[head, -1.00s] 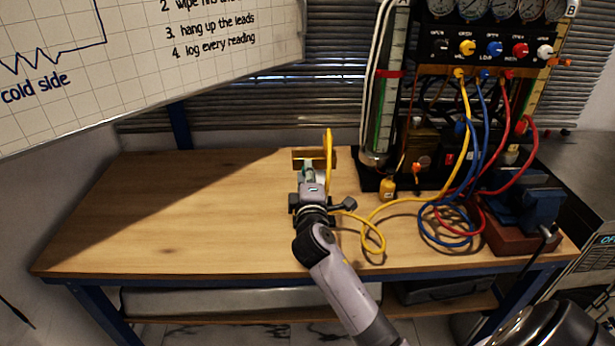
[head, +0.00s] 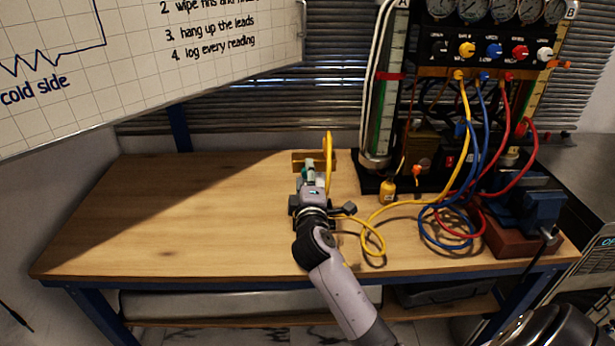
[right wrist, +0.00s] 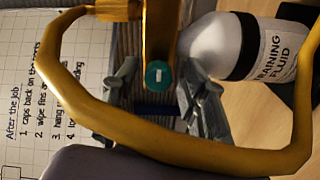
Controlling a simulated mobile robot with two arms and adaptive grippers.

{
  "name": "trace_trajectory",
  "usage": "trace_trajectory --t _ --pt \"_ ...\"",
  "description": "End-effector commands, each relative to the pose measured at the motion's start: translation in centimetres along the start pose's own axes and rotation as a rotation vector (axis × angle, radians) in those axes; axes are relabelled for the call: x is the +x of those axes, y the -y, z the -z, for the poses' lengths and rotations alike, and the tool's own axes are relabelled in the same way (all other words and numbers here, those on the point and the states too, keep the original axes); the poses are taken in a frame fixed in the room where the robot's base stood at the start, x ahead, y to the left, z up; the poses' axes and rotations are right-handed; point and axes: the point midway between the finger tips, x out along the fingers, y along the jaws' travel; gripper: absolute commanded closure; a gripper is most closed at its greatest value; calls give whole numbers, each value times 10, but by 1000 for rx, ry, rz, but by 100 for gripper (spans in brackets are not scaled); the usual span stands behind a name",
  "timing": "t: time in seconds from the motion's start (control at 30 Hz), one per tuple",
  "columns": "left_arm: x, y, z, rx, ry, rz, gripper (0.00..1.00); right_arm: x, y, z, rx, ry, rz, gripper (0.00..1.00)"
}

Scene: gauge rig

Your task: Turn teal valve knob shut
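The teal valve knob (right wrist: 159,74) is a small round cap with a white mark, in front of a brass-coloured upright part in the right wrist view. In the head view a bit of teal (head: 309,171) shows at the tip of my right gripper (head: 309,177), by the brass bracket (head: 299,156). In the right wrist view my right gripper (right wrist: 160,88) is open, one grey finger on each side of the knob, with gaps showing between fingers and knob. How deep the fingers reach is hard to tell. My left gripper is not in view.
A yellow hose (head: 328,150) stands up beside my right gripper and loops across the right wrist view. A white bottle of training fluid (right wrist: 214,50) is close to the right finger there. The gauge rig (head: 490,45) with coloured hoses stands right. The bench's left half (head: 180,215) is clear.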

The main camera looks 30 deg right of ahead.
Motion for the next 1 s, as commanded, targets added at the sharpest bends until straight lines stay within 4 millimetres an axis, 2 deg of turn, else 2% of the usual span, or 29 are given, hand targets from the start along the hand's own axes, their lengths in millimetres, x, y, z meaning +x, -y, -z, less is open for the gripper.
trace_trajectory --t 0.37,0.47,0.8,1.0 --pt "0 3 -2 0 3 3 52 -5 0 0 0 -2 -1 57" --pt "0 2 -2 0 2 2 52 -18 0 1 0 -2 0 57" --pt "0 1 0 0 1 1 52 -89 1 0 1 -1 2 57" --pt "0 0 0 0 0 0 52 -114 0 0 1 0 1 57"
